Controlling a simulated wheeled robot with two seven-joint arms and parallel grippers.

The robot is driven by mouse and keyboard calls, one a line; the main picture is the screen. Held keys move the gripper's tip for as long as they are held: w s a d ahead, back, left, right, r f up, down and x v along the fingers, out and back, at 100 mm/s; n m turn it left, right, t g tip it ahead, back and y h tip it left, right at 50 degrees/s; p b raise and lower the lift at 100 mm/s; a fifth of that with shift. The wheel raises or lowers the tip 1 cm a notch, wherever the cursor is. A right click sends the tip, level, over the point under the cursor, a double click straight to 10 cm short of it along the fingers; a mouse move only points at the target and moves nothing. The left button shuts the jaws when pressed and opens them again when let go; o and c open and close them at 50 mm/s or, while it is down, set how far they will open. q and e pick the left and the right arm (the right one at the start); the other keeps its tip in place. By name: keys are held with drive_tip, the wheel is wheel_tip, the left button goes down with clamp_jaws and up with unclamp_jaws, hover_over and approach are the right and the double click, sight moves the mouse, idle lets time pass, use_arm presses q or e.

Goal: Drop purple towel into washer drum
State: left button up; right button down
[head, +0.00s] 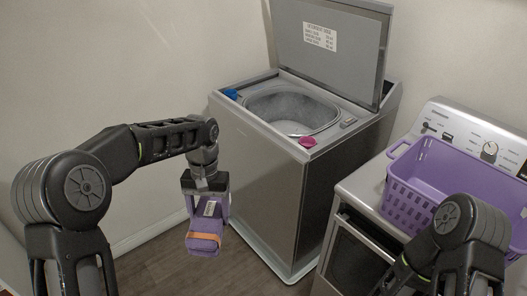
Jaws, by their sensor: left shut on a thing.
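My left gripper (206,190) points down and is shut on a purple towel (204,232), a folded bundle with an orange band and a white tag. It hangs in front of the washer's left side, over the floor and lower than the washer top. The grey top-load washer (262,175) stands in the middle with its lid (328,45) raised. Its drum (290,108) opening is uncovered, up and to the right of the towel. My right arm shows at the lower right; its gripper is not visible.
A blue item (231,94) and a pink item (307,142) are on the washer top beside the opening. Wooden floor (170,268) is clear below the towel.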

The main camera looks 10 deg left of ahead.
use_arm(q)
drive_tip(key=s+f+b, duration=0.1)
drive_tip(key=s+f, duration=0.1)
drive_tip(key=f, duration=0.6)
drive_tip(key=s+f+b, duration=0.1)
drive_tip(key=f, duration=0.7)
drive_tip(key=shift+s+f, duration=0.35)
drive_tip(key=shift+s, duration=0.05)
drive_tip(key=shift+a, duration=0.1)
